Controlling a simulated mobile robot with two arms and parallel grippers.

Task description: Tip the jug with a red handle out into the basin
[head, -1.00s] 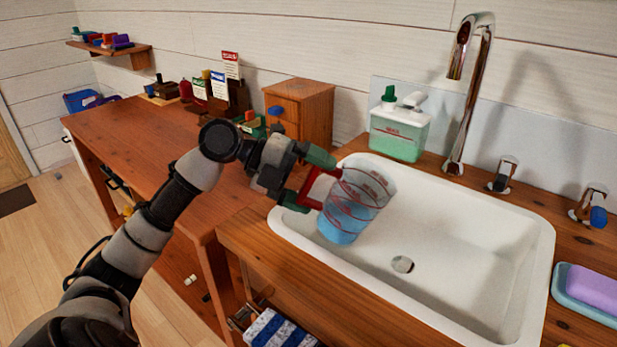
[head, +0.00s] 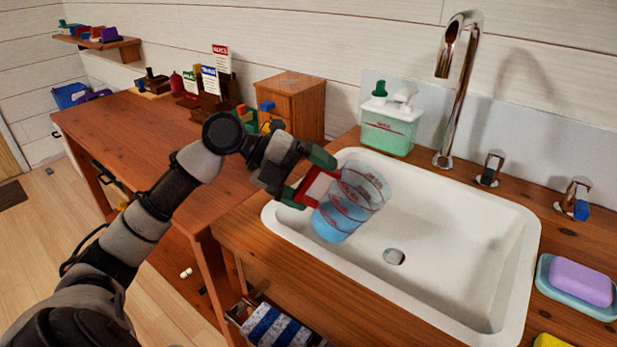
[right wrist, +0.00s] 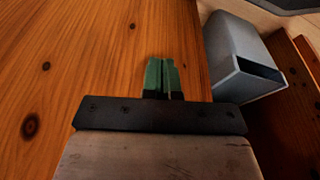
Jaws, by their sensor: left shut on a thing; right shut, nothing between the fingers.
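The jug (head: 352,203) is clear, with dark red bands and blue liquid in its lower part. Its red handle (head: 316,187) faces left. My left gripper (head: 313,181) is shut on the handle and holds the jug over the left part of the white basin (head: 460,235). The jug leans, its mouth up and to the right, and the liquid is still inside. My right gripper (right wrist: 162,78) shows in the right wrist view, its green fingers shut and empty in front of a wooden surface.
The tap (head: 455,90) rises behind the basin. A green soap dispenser (head: 390,128) stands at its back left. A purple soap (head: 581,282) lies on a blue dish at right. A grey box (right wrist: 240,60) is near my right gripper.

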